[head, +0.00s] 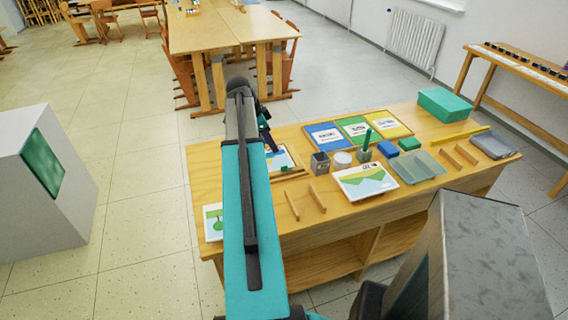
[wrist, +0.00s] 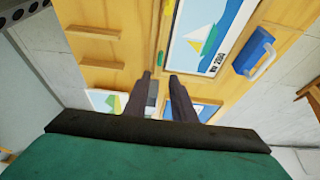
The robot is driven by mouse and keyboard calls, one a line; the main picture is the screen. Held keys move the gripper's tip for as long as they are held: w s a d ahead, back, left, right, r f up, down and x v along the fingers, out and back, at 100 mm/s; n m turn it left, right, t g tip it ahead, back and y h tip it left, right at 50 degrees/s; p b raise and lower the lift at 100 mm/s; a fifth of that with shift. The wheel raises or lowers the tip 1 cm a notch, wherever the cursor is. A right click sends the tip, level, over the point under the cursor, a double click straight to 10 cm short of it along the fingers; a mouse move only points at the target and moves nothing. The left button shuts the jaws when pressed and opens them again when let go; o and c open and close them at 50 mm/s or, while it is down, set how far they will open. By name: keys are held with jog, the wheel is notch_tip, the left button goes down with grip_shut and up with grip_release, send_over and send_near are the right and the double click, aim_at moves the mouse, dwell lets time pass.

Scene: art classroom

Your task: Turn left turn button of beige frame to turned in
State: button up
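A frame with a light wooden edge (head: 287,172) lies on the wooden table in the head view, partly hidden behind my arm. A sailboat picture (wrist: 213,35) with a pale border lies ahead of my fingers in the wrist view; I cannot tell whether it belongs to the beige frame. A small green oval (wrist: 160,58) shows beside this picture; I cannot tell whether it is a turn button. My gripper (wrist: 164,80) is open, with a gap between its two dark fingers. It is over the table and appears empty. In the head view its fingertips are too unclear to place.
The wooden table (head: 245,240) carries two loose wooden strips (head: 318,197), a hill picture (head: 352,190), a grey cup (head: 320,163), blue blocks (head: 388,149) and a green box (head: 441,104). A white block (head: 35,215) stands left. Floor between them is clear.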

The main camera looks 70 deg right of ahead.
aim_at(287, 168)
jog(key=shift+p+x, duration=1.55)
jog(key=shift+x, duration=4.5)
jog(key=shift+c, duration=0.3)
grip_shut()
